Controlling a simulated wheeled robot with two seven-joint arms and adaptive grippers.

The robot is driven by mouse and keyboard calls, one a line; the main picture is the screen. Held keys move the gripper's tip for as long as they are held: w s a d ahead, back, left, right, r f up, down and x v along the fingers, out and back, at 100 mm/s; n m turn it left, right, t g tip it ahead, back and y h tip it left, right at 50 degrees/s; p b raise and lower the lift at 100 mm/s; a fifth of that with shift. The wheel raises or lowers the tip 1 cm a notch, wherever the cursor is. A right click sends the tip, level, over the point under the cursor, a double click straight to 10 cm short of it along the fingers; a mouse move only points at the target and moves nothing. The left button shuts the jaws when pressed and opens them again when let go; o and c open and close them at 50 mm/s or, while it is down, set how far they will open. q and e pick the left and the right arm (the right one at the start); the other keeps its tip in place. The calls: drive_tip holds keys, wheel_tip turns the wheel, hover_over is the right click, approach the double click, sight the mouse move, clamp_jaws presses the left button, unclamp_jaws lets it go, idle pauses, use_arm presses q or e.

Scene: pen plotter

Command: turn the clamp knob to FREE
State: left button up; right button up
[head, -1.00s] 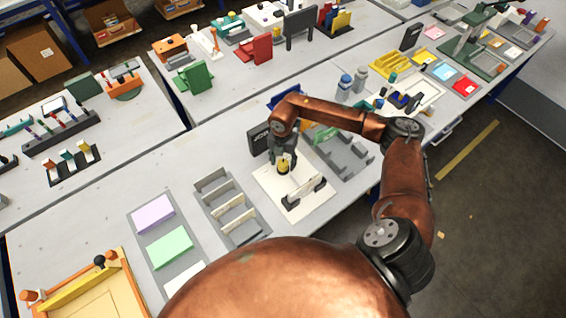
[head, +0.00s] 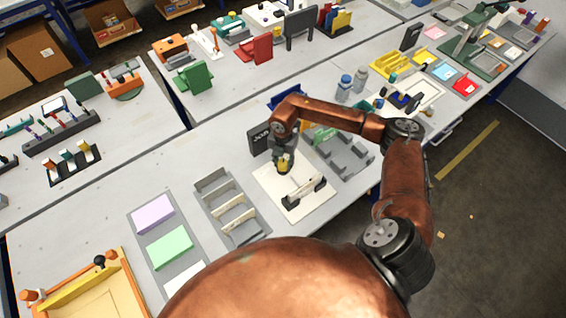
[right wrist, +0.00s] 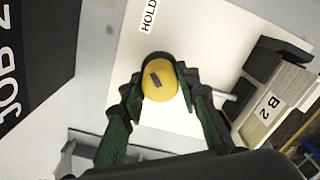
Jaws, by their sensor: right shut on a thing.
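The clamp knob is a round yellow cap (right wrist: 160,92) with a short dark mark on top, on a pale plate (right wrist: 110,110). In the head view the knob (head: 284,168) shows small beneath my right gripper (head: 284,161). In the right wrist view the green fingers of my right gripper (right wrist: 161,84) are shut on the knob from both sides. A HOLD label (right wrist: 149,16) lies on the plate beyond the knob, off the line of the dark mark. No FREE label is readable. My left gripper is out of view.
A black JOB board (right wrist: 35,50) stands left of the plate. A dark clamp part with a B 2 block (right wrist: 265,100) is close on the right. In the head view, a grey slotted rack (head: 228,207) is left and a grey fixture (head: 345,155) right.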

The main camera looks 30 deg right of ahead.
drive_tip(key=shift+n, duration=0.3)
drive_tip(key=n+b, duration=0.1)
drive_tip(key=n, duration=0.3)
drive_tip(key=n+b, duration=0.1)
drive_tip(key=n, duration=0.3)
drive_tip(key=shift+n, duration=0.4)
drive_tip(key=n+b, duration=0.1)
drive_tip(key=n, duration=0.3)
drive_tip(key=shift+a+n+b, duration=0.1)
drive_tip(key=shift+n+b, duration=0.2)
drive_tip(key=shift+b, duration=0.05)
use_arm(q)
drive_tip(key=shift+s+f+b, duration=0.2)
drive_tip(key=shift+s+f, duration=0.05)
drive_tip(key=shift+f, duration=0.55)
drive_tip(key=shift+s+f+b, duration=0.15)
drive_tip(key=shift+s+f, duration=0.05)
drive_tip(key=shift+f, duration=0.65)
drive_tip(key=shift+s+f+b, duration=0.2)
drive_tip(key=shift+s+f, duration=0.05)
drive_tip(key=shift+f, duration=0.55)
use_arm(e)
drive_tip(key=shift+n, duration=1.9)
drive_tip(key=o, duration=1.2)
drive_tip(key=shift+c, duration=0.2)
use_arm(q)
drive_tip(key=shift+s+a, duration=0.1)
use_arm(e)
drive_tip(key=shift+r, duration=0.1)
